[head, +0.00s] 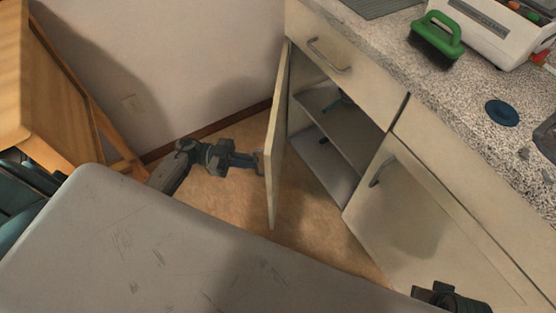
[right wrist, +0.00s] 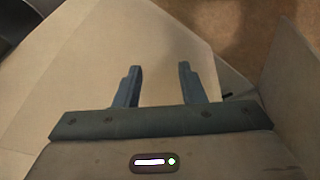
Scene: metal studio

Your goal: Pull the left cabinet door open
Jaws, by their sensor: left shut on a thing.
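The left cabinet door (head: 277,145) stands swung wide open from the cabinet, seen almost edge-on in the head view. My left gripper (head: 256,161) is at the outer face of the door and is shut on its handle; the handle is mostly hidden by the fingers. The open cabinet (head: 338,122) shows an inner shelf (head: 345,115). My right gripper (right wrist: 158,85) is open and empty in the right wrist view, its fingers apart. Part of the right arm shows at the bottom right of the head view.
The right cabinet door (head: 425,215) is closed, its handle (head: 381,171) free. A drawer (head: 345,55) above is shut. The speckled countertop (head: 470,110) holds a green brush (head: 436,36) and a white appliance (head: 490,25). A wooden piece of furniture (head: 60,85) stands at left.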

